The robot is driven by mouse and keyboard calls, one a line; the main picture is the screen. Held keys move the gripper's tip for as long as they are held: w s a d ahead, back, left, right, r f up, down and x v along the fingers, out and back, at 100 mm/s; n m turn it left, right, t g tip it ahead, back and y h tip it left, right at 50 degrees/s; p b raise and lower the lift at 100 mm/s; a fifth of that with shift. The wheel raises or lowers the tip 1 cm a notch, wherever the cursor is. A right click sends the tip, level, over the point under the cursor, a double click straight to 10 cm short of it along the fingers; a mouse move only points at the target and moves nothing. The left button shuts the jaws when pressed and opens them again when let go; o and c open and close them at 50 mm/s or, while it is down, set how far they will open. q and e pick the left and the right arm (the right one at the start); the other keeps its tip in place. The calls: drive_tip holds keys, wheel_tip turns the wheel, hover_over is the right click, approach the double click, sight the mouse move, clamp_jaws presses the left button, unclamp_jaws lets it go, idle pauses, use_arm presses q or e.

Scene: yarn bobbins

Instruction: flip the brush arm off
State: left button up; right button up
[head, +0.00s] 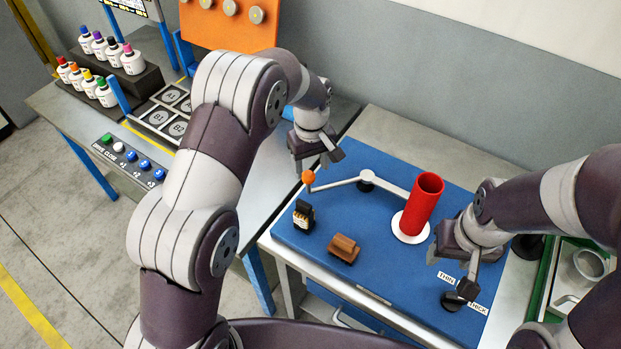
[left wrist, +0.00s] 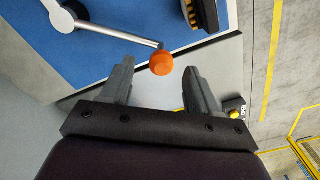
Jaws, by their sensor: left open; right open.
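My left gripper (head: 315,161) is open, just above the knob. In the left wrist view, the orange knob (left wrist: 162,62) shows near the tips, between the open fingers (left wrist: 158,78), and is not clamped. My right gripper (head: 453,275) is open near the THIN/THICK knob (head: 454,301).
The red bobbin stands upright on a white disc (head: 400,230). A small black brush-like block (head: 303,215) and a brown block (head: 344,248) sit on the blue board (head: 385,272). A button panel (head: 128,160) and several bottles are on the left table. A metal cup (head: 586,267) is at right.

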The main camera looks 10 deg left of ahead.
sight(309, 182)
use_arm(q)
drive_tip(key=f, duration=0.2)
drive_tip(key=f+p, duration=0.1)
drive_tip(key=f, duration=0.1)
drive_tip(key=a+f, duration=0.1)
drive_tip(key=f, duration=0.2)
drive_tip(key=shift+w+p, duration=0.25)
drive_tip(key=shift+p, duration=0.05)
drive_tip(key=shift+s+d+f, duration=0.1)
drive_tip(key=shift+d+f, duration=0.15)
drive_tip(key=shift+f, duration=0.05)
drive_tip(key=shift+a+f, duration=0.1)
use_arm(e)
drive_tip(key=shift+w+a+r, duration=0.15)
drive_tip(key=shift+r, duration=0.4)
drive_tip(key=shift+w+a+r, duration=0.1)
drive_tip(key=shift+a+r, duration=0.05)
drive_tip(key=shift+r, duration=0.35)
use_arm(q)
clamp_jaws()
